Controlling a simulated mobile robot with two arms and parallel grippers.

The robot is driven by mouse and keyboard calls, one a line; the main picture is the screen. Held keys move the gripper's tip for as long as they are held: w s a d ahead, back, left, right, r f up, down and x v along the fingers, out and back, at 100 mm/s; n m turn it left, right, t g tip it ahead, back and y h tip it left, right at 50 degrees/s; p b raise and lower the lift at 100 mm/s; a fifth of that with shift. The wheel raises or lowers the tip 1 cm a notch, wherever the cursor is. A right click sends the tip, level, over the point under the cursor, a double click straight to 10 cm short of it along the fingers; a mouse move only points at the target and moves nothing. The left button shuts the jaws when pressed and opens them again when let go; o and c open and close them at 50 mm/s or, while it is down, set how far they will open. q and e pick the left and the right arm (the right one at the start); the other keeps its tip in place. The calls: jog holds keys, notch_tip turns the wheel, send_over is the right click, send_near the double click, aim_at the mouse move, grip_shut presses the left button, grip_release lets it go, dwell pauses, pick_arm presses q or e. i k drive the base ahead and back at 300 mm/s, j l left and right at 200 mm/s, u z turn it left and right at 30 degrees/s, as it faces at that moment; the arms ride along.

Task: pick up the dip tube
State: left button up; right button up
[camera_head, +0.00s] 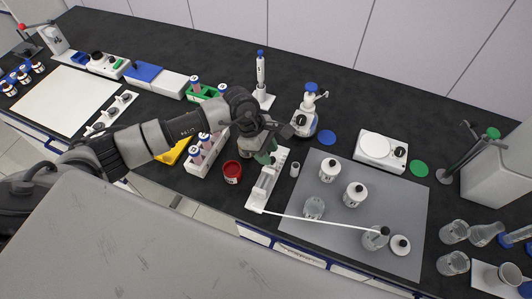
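The dip tube seems to be the long thin white tube (318,220). It runs from the front end of a white holder (262,190) to the glass jar (376,238) at the right; whether its right end is in, on or above the jar is too small to tell. My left gripper (268,154) is over the back end of the white holder, behind and apart from the tube's left end. Something dark green shows at its fingers, but I cannot tell whether it is held or whether the fingers are open. My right gripper is not in view.
A red jar (232,172) stands left of the holder. A blue-capped dispenser bottle (304,118) and a pipette stand (262,95) are behind. Dark bench is clear at the back.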

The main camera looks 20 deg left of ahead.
aim_at(385, 231)
jog(key=z, duration=0.85)
